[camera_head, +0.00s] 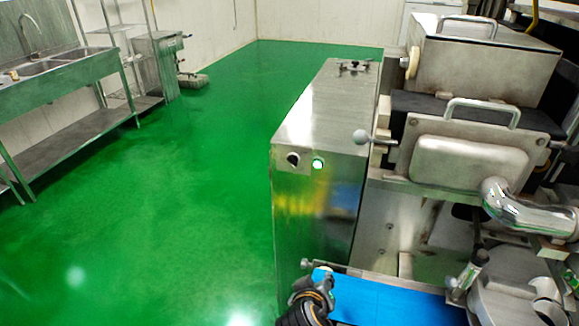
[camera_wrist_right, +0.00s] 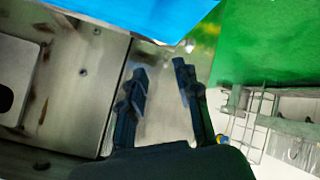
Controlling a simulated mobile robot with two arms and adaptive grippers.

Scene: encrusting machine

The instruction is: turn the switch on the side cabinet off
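The side cabinet (camera_head: 312,215) is a tall steel box left of the machine in the head view. Its black rotary switch (camera_head: 293,159) sits at the upper left of the front face. A lit green lamp (camera_head: 318,164) is just right of the switch. My right gripper (camera_head: 312,288) is at the bottom of the head view, below and apart from the switch, beside the blue belt's end. The right wrist view shows its two dark fingers (camera_wrist_right: 163,78) apart with nothing between them. The switch cannot be made out in the wrist view. My left gripper is not in view.
The blue belt (camera_head: 395,303) is beside my right gripper and also fills the top of the wrist view (camera_wrist_right: 150,14). The machine's steel body (camera_head: 470,160), with handles and a pipe, stands right of the cabinet. Green floor (camera_head: 170,220) to the left is clear up to the sink (camera_head: 55,63).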

